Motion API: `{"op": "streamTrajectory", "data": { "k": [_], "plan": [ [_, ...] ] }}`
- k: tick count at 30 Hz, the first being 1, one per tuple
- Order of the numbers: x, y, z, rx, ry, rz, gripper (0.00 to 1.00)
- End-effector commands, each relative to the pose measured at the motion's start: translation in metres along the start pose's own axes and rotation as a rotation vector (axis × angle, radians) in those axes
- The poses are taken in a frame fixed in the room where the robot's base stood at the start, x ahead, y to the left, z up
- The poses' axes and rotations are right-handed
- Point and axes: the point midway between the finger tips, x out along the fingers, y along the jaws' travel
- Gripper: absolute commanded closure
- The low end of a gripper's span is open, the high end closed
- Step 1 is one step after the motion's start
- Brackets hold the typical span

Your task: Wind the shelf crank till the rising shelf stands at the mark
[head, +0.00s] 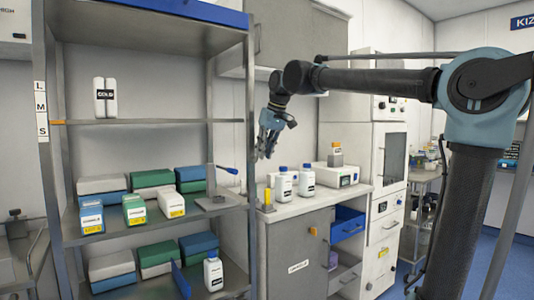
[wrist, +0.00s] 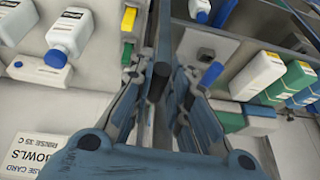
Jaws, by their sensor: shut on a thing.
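The rising shelf (head: 160,121) is the thin upper board. It carries white bottles (head: 105,97) and has an orange pointer (head: 57,122) at its left end. Mark labels L, M and S (head: 41,112) run down the left post. The pointer sits at about the height between M and S; which mark is the target I cannot tell. My gripper (head: 268,150) is at the rack's right post. In the wrist view my gripper (wrist: 158,105) is closed around a dark upright grip (wrist: 158,82), apparently the crank handle. The rest of the crank is hidden by the fingers.
A blue-handled device (head: 213,200) stands on the middle shelf, close to my gripper's left. Boxes in blue, green and white fill the lower shelves. Two white bottles (head: 284,187) and a yellow item (head: 267,196) stand on the counter (head: 325,198).

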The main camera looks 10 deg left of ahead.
Motion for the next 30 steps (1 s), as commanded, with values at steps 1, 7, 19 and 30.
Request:
{"op": "streamTrajectory", "data": {
  "k": [1, 7, 19, 30],
  "plan": [
    [0.001, 0.0, 0.001, -0.002, -0.003, 0.003, 1.0],
    [0.002, 0.0, 0.001, -0.002, -0.003, 0.004, 1.0],
    [0.001, 0.0, 0.001, -0.001, -0.002, 0.004, 0.66],
    [-0.016, 0.0, 0.001, 0.0, -0.001, 0.003, 0.66]
  ]
}}
